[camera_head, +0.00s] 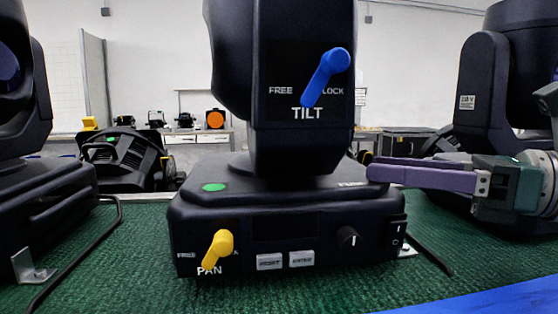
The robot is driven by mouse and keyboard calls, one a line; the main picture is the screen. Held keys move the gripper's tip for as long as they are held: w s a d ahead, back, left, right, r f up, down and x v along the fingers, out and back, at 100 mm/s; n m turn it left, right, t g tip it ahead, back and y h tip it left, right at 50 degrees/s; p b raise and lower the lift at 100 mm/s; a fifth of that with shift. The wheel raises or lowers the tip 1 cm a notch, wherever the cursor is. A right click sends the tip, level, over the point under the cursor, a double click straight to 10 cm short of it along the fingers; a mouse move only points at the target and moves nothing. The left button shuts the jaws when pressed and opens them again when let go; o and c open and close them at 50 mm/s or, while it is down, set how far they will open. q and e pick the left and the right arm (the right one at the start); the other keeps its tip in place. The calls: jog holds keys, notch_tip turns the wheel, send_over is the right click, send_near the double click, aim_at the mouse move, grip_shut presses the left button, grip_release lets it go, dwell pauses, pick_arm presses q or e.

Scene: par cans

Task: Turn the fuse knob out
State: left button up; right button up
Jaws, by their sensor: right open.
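A black moving-head light stands in the middle, its base (300,210) on green carpet. A FUSE label (350,184) is on the right part of the base top. My right gripper (371,166) comes in from the right with purple fingers, open, its tips close to the base's right rear edge beside that label. A small dark shape (363,157) shows at the fingertips; I cannot tell if it is the fuse knob or whether the fingers touch it. My left gripper is not in view.
A blue TILT lever (326,76) and a yellow PAN lever (217,248) stick out from the light. Similar lights stand at left (45,205) and right (483,90). Black cables lie on the carpet (130,270). A blue strip (490,303) crosses the lower right.

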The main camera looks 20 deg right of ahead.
jog(key=shift+x, duration=1.05)
grip_shut()
